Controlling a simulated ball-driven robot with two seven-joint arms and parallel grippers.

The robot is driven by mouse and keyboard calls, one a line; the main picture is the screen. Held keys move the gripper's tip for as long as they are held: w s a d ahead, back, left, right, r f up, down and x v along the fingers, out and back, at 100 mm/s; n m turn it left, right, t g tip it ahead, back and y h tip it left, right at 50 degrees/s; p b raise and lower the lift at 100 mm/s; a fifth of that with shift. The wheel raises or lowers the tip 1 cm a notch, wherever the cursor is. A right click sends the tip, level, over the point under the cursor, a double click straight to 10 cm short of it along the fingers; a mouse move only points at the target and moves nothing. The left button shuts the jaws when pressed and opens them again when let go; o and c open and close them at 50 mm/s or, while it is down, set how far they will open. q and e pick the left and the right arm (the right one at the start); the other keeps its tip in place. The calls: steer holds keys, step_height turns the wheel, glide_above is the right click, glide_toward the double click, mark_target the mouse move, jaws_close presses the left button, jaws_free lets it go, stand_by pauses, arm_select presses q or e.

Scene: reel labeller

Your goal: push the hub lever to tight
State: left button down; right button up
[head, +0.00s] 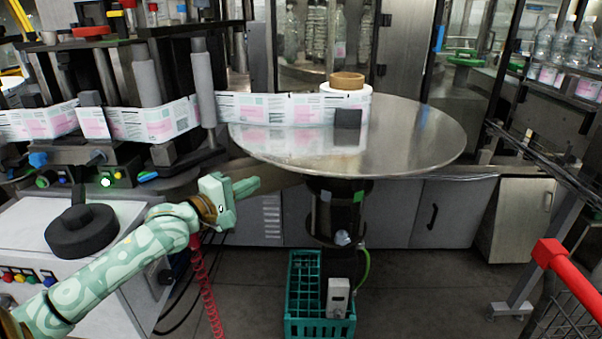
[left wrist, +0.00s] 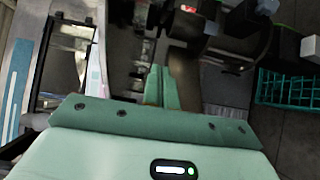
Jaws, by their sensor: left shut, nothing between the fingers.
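A dark hub column (head: 334,212) stands under the round steel table (head: 420,140). It carries small red and green marks, and a pale rounded knob (head: 342,238) sits low on its front. I cannot tell clearly which part is the lever or how it is set. The hub also shows at the top of the left wrist view (left wrist: 245,38), with a grey block (left wrist: 311,47) beside it. My left gripper (head: 257,184) is shut and empty, left of the hub and apart from it, below the table's left edge. Its closed fingers show in the left wrist view (left wrist: 160,86). My right gripper is out of view.
A label roll (head: 345,103) stands on the table, its web running left to the labelling machine. A green crate (head: 320,328) with a grey box (head: 338,298) is below the hub. A red hose (head: 206,290) hangs beside my left arm. A red-handled cart (head: 550,253) stands right.

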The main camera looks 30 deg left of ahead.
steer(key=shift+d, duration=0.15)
